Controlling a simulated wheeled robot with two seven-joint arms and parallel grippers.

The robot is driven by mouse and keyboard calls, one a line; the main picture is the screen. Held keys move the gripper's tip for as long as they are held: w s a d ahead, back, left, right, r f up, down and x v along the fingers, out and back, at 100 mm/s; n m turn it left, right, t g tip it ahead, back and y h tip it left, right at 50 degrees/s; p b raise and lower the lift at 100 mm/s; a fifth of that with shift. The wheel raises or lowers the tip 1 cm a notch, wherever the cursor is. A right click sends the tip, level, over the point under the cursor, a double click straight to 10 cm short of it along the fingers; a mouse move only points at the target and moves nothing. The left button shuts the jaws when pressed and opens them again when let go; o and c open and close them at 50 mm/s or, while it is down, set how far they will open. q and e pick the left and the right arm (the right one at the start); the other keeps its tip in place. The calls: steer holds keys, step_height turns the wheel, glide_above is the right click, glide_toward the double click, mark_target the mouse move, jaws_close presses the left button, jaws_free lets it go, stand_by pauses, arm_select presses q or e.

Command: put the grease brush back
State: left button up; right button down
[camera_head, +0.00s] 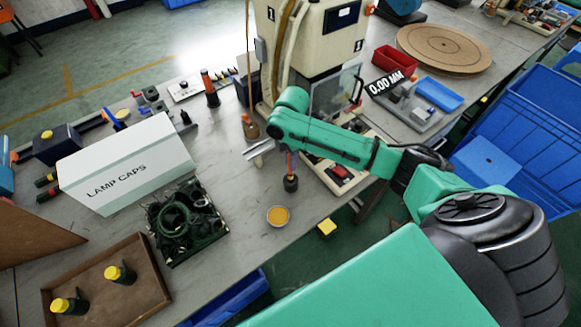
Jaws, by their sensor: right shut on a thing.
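The grease brush (290,164) shows as a thin red-orange handle, upright below my right wrist. Its lower end meets a small dark pot (291,184) on the grey bench; I cannot tell whether it rests in the pot or is held just over it. My right gripper (289,152) is shut on the upper handle, and its fingers are mostly hidden by the wrist. A round tin of yellow-orange grease (278,216) stands in front of the pot. My left gripper is not in view.
A LAMP CAPS box (125,165), a crate of dark rings (186,222) and a brown tray (105,285) with yellow-topped parts lie left. The moulding machine (318,40) stands behind. Bare bench surrounds the tin.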

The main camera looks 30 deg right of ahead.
mark_target(291, 175)
steer(key=f, duration=0.4)
steer(key=shift+s, duration=0.25)
steer(key=shift+w+f, duration=0.1)
steer(key=shift+f, duration=0.05)
steer(key=c, duration=0.8)
jaws_free()
step_height(291, 175, up, 12)
steer(key=shift+d+r+b, duration=0.1)
steer(key=shift+r+b, duration=0.05)
steer(key=shift+b, duration=0.3)
